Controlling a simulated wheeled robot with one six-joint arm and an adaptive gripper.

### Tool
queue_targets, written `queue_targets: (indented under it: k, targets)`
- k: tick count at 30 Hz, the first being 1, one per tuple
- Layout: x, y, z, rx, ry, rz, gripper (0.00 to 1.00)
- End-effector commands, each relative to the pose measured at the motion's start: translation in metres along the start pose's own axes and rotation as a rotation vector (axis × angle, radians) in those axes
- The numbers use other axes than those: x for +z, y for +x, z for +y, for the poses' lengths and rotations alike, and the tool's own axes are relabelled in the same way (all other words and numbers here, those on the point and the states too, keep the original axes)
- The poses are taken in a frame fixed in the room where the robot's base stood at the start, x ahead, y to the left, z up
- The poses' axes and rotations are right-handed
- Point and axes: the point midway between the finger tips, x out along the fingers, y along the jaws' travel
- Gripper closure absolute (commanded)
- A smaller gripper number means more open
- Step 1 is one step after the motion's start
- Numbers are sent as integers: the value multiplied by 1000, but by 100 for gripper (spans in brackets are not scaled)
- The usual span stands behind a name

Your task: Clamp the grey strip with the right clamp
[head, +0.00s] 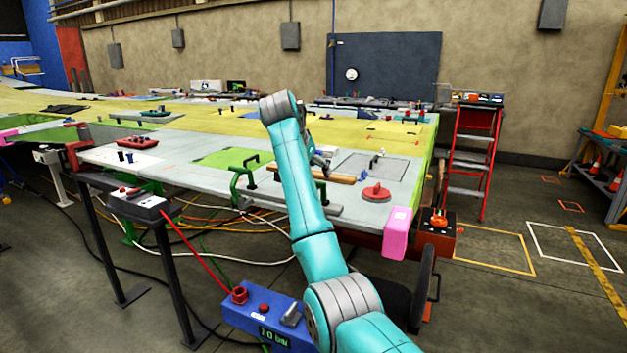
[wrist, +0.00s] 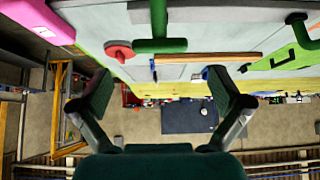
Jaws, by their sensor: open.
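The grey strip (head: 268,198) lies along the near edge of the wing panel in the head view. In the wrist view, part of it (wrist: 138,12) shows at the top. The right clamp is green (wrist: 158,45) and stands at the strip in the wrist view; in the head view my arm mostly hides it, and a green part (head: 322,190) shows beside the arm. Whether its pad touches the strip I cannot tell. The left green clamp (head: 238,180) stands at the strip's other end. My gripper (wrist: 160,93) is open and empty, above the panel, apart from the clamp.
A wooden bar (wrist: 210,58) lies behind the clamp. A red suction-cup-like disc (head: 376,193) stands to the right, with a pink block (head: 397,233) at the corner. A blue box (head: 262,322) with a hose stands in front. Open floor lies to the right.

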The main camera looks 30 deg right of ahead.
Motion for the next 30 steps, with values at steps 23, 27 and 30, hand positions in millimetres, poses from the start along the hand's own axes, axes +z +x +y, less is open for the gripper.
queue_targets:
  k: [23, 27, 30]
  targets:
    - [0, -49, 0, 0, 0, 0, 0]
    - [0, -49, 0, 0, 0, 0, 0]
    - [5, -42, -1, -1, -7, 1, 0]
